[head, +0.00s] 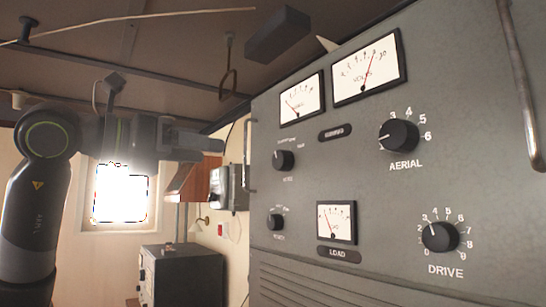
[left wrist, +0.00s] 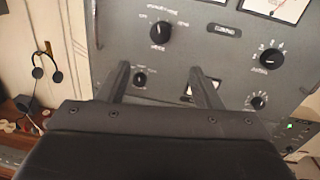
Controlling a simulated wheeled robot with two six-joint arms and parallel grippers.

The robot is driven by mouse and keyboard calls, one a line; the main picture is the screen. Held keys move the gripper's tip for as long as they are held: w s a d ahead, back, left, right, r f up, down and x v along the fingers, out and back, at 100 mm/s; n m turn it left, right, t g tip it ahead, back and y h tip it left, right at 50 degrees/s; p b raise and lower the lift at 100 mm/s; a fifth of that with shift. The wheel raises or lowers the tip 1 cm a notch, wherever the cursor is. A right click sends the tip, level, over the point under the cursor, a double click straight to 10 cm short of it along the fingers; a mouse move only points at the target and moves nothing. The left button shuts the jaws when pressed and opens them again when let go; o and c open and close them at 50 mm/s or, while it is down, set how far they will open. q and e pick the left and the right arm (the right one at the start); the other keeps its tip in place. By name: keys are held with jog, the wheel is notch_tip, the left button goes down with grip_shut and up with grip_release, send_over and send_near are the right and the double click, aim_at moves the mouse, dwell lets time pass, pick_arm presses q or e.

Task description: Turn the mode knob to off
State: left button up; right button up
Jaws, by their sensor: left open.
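The mode knob (head: 283,159) is a small black round knob on the left part of the grey panel, with small lettering around it. In the left wrist view the mode knob (left wrist: 160,32) is above and beyond my fingertips, with nothing touching it. Its pointer is too small to read surely. My left gripper (head: 205,163) is open and empty, left of the panel in the head view. In the left wrist view its two fingers (left wrist: 161,72) are spread and point at the panel. My right gripper is not in view.
A smaller knob (head: 275,222) sits below the mode knob. The panel also has an aerial knob (head: 399,136), a drive knob (head: 440,237), a load meter (head: 337,222) and upper dials. A metal handle (head: 520,85) runs at the right. A headset (left wrist: 46,66) hangs at left.

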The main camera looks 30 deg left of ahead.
pick_arm(q)
jog(key=p, duration=0.2)
send_near(277, 161)
jog(key=p+x, duration=0.3)
jog(key=x, duration=0.3)
jog(key=shift+w+d+r, duration=0.1)
jog(key=shift+d+r, duration=0.05)
jog(key=shift+w+d+p, duration=0.2)
jog(key=shift+w+p, duration=0.1)
jog(key=shift+w, duration=0.35)
jog(key=shift+w+d, duration=0.1)
jog(key=shift+w, duration=0.2)
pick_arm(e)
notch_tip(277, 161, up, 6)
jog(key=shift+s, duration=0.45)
pick_arm(q)
jog(key=shift+s, duration=0.1)
jog(key=shift+c, duration=0.6)
jog(key=c, duration=0.9)
jog(key=shift+o, duration=0.2)
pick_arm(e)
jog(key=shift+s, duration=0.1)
